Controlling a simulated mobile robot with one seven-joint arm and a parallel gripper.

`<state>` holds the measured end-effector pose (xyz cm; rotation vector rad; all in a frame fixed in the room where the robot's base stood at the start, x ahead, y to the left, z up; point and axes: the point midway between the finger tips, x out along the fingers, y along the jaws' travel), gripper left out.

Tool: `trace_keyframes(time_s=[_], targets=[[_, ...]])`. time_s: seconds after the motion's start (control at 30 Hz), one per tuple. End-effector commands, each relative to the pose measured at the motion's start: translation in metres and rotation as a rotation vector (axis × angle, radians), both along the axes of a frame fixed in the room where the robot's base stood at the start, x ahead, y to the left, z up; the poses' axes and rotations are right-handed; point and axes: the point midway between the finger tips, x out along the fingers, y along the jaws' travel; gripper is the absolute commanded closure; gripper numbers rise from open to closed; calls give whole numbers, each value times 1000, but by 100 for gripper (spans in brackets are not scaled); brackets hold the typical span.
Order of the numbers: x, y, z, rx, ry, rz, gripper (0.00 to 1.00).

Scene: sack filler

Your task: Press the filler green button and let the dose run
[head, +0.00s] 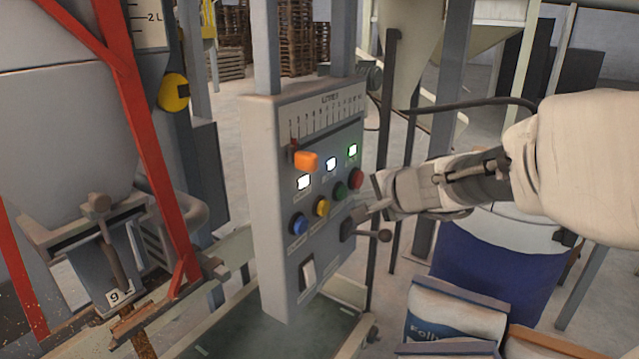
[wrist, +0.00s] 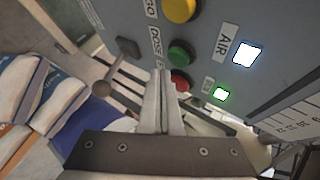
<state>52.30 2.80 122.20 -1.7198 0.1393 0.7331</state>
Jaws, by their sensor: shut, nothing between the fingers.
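The filler's grey control panel (head: 265,200) stands mid-picture in the head view. Its green button (head: 340,191) sits between a yellow button (head: 321,207) and a red button (head: 356,179). My gripper (head: 362,213) comes in from the right, its fingers shut and empty, with the tips just below and right of the green button. In the wrist view the shut fingers (wrist: 163,75) point at the panel. The green button (wrist: 180,54) shows just beyond and right of the tips, and the red button (wrist: 180,84) is partly hidden beside them. I cannot tell whether the tips touch the panel.
Two white lamps and a green lamp (head: 353,150) are lit. A red frame (head: 150,130) stands left; filled sacks (head: 455,313) lie lower right.

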Motion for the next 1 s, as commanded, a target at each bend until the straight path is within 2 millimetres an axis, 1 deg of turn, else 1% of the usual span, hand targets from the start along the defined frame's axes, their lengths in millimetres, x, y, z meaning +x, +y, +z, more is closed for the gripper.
trace_keyframes(time_s=[0.5,0.67,1.0], targets=[[-29,-42,-1,-1,-1,-4,100],[-34,-47,0,0,0,-1,100],[-34,-47,0,0,0,-1,100]])
